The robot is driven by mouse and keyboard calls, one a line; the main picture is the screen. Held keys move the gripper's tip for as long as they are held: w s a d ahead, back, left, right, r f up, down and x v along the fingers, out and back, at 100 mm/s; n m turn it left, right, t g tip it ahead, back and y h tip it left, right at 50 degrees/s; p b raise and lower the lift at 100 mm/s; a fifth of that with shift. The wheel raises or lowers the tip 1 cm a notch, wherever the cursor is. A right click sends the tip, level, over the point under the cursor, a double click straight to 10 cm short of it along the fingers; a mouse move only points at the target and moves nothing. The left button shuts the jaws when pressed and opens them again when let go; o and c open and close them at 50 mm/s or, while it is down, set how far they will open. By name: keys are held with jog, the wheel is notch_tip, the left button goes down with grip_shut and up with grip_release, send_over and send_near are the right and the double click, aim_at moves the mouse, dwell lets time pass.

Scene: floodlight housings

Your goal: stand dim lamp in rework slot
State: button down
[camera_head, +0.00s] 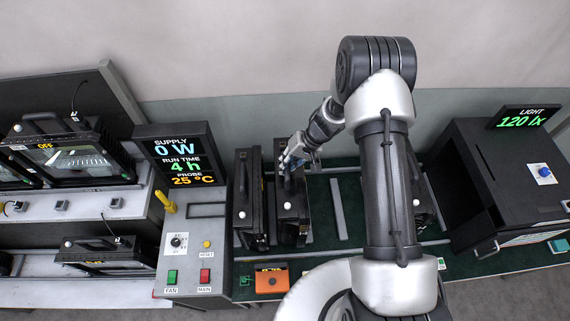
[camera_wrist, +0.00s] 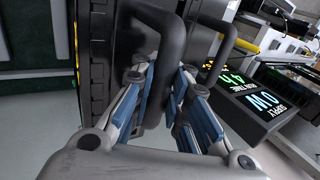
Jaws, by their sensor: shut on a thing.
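My gripper (camera_head: 294,158) is shut on the handle (camera_wrist: 170,60) of a black floodlight housing (camera_head: 291,215). The housing is upright on the green slotted rack (camera_head: 322,212); I cannot tell whether its weight rests there. In the wrist view the blue-padded fingers of my gripper (camera_wrist: 165,95) are around the handle bar, and the black housing (camera_wrist: 95,60) fills the area behind it. A second black housing (camera_head: 247,200) stands upright close on its left. Another dark housing (camera_head: 421,205) is partly hidden behind my arm. No label shows which lamp is dim or which slot is for rework.
A control console (camera_head: 197,240) with a display reading 0 W, 4 h and 25 °C stands left of the rack. An orange device (camera_head: 271,278) sits at the rack's front. A dark box (camera_head: 500,175) with a 120 lx display stands at right.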

jog(key=shift+w+f+b, duration=0.1)
jog(key=shift+f+b, duration=0.25)
jog(key=shift+f, duration=2.05)
dwell(2.6)
jog(key=c, duration=1.5)
grip_release()
jog(key=shift+f, duration=0.1)
jog(key=shift+o, duration=0.2)
jog(key=shift+d, duration=0.1)
jog(key=shift+s+f, duration=0.1)
jog(key=shift+s, duration=0.2)
jog(key=v, duration=1.2)
jog(key=shift+w, duration=0.15)
